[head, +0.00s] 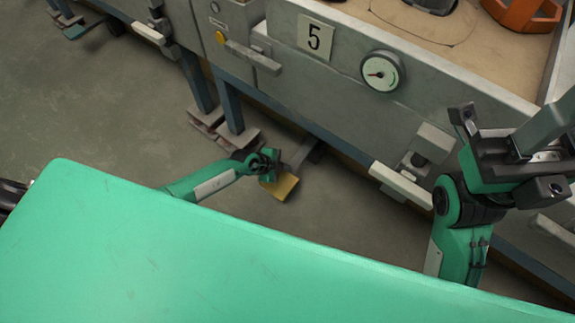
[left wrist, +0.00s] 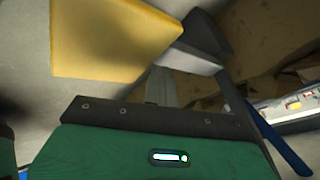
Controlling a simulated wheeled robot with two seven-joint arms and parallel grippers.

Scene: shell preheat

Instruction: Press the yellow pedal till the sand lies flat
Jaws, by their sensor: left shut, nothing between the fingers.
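The yellow pedal (head: 283,187) sits low over the floor under the bench, at the end of a grey lever. My left gripper (head: 270,158) is shut and empty, just behind and above the pedal in the head view; I cannot tell whether they touch. In the left wrist view the pedal (left wrist: 110,42) is large and close, at upper left beyond the gripper (left wrist: 160,90). The sand (head: 440,20) lies in a tray at the top right, with a curved outline in its surface. My right gripper (head: 505,150) is raised at the right; its finger opening is unclear.
An orange object (head: 525,14) and a dark one (head: 432,5) are on the sand. Blue bench legs (head: 231,107) stand left of the pedal.

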